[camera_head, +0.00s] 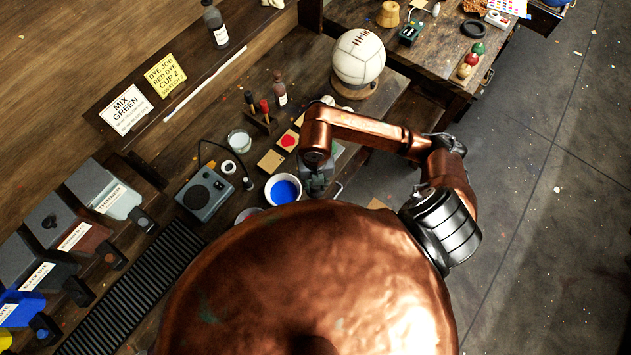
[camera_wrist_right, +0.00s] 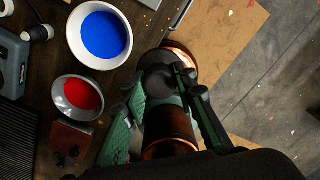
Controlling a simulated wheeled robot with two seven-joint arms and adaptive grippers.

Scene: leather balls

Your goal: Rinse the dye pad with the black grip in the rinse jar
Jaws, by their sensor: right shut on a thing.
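My right gripper (camera_head: 318,178) is just right of the blue dye bowl in the head view. In the right wrist view its green fingers (camera_wrist_right: 162,98) are closed around a dark round thing (camera_wrist_right: 156,80). Copper-coloured surfaces show around it; I cannot tell whether this is the black-gripped dye pad, and its lower end is hidden. A clear jar (camera_head: 239,140), apparently the rinse jar, stands upright on the bench, left of and apart from the gripper. A small stand (camera_head: 259,124) behind it holds a black-handled tool (camera_head: 249,98) and a red-handled tool (camera_head: 264,106). My left gripper does not show.
The blue dye bowl (camera_head: 283,190) and red dye bowl (camera_wrist_right: 78,97) sit close to the gripper. A grey device (camera_head: 205,194) stands left; a white ball (camera_head: 358,57) and a bottle (camera_head: 280,92) stand farther back.

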